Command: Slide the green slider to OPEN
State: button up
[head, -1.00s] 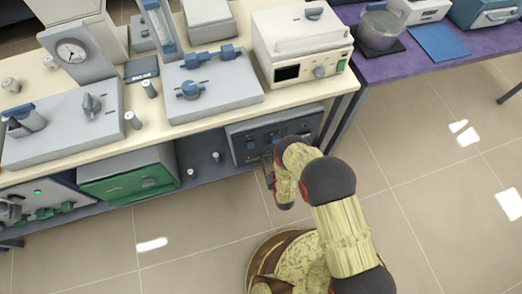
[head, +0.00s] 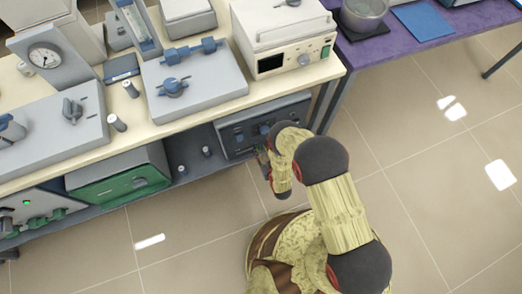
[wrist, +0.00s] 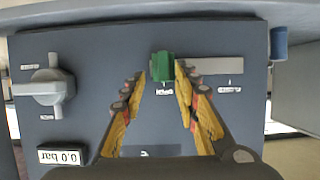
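The green slider (wrist: 162,67) is a small block in the wrist view, at the left end of a pale horizontal slot (wrist: 215,66) in a dark grey panel (wrist: 110,50). The wrist picture is upside down. Small labels sit by both ends of the slot, too small to read surely. My gripper (wrist: 160,72) is open, with one finger on each side of the slider; the right fingertip is very close to it, and I cannot tell whether it touches. In the head view the panel (head: 234,141) is on the low shelf, and my arm largely hides my gripper.
A grey knob (wrist: 46,87) and a display reading 0.0 bar (wrist: 63,156) are left of the slider in the wrist view. A blue knob (wrist: 279,43) is at right. In the head view, a green-fronted unit (head: 120,185) stands left on the shelf; the floor at right is clear.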

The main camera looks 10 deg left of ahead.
jog(key=v, duration=1.1)
jog(key=shift+s+d, duration=0.15)
jog(key=shift+s, duration=0.05)
